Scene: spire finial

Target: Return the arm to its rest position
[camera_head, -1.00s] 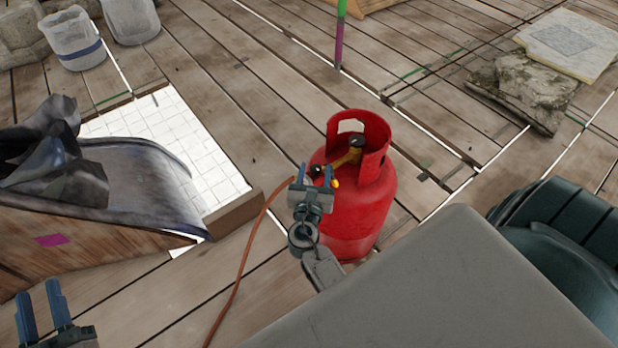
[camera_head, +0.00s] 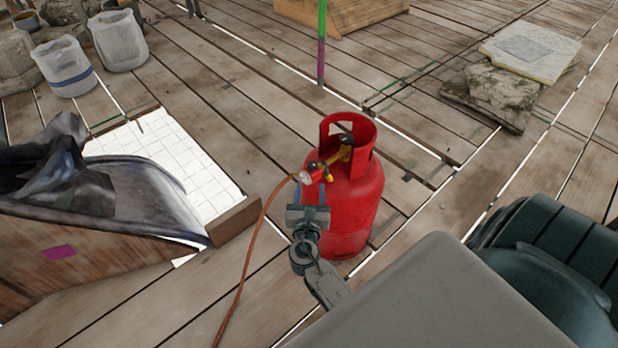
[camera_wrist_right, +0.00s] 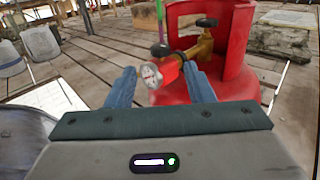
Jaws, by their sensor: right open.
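My right gripper (camera_head: 311,192) is in the middle of the head view, in front of a red gas cylinder (camera_head: 350,215). In the right wrist view its two blue fingers (camera_wrist_right: 160,88) are apart with nothing clamped between them. Beyond the fingertips are a round white-faced gauge (camera_wrist_right: 152,75) and a brass valve (camera_wrist_right: 199,48) on the cylinder. I cannot tell the exact gap between fingers and gauge. The gauge and regulator (camera_head: 312,174) also show in the head view, with an orange hose (camera_head: 250,250) running down from them. My left gripper is out of view.
A wooden box with dark sheeting (camera_head: 110,205) stands at the left, beside a white tiled patch (camera_head: 165,150). Buckets (camera_head: 66,68) stand at upper left. A green and purple pole (camera_head: 321,45) stands behind the cylinder. Stone slabs (camera_head: 500,95) lie at upper right. Plank floor between is clear.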

